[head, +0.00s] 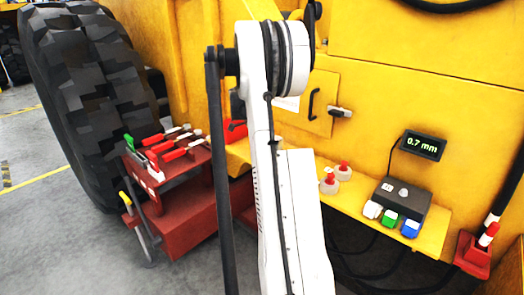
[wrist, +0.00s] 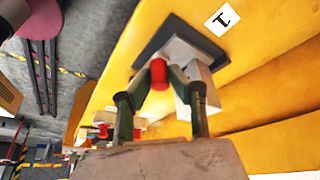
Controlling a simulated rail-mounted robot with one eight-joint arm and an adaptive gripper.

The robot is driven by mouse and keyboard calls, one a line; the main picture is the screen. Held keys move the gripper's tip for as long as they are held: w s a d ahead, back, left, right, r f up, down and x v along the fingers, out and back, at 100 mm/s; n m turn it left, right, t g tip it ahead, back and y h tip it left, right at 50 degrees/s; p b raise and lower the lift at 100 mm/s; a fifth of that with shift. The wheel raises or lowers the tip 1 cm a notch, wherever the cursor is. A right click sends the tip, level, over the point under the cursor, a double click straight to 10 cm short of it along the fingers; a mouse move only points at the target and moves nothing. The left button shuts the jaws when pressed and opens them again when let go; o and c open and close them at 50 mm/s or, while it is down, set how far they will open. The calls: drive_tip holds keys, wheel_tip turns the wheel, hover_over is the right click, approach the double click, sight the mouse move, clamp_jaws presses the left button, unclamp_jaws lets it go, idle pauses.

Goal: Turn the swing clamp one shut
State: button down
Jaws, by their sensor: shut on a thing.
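Swing clamp one shows in the wrist view as a pale grey block (wrist: 196,50) on a dark base plate, fixed to the yellow surface beside a white label (wrist: 222,18) marked 1. Its red handle tip (wrist: 159,76) lies between the fingertips of my gripper (wrist: 161,78). The green-grey fingers are closed in on the red tip and partly cover the clamp arm. How far the clamp is turned is hard to tell. In the head view my white arm hides my gripper, and I cannot make out this clamp there.
A red tool stand (head: 165,165) with red-handled tools is beside the big tyre (head: 85,85). On the yellow ledge, a control box (head: 402,200) with coloured buttons sits under a display (head: 423,145) reading 0.7 mm. A red-based piece (head: 475,250) stands at far right.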

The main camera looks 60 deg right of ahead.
drive_tip(key=c, duration=1.6)
unclamp_jaws()
drive_tip(key=shift+d, duration=0.1)
drive_tip(key=v, duration=1.2)
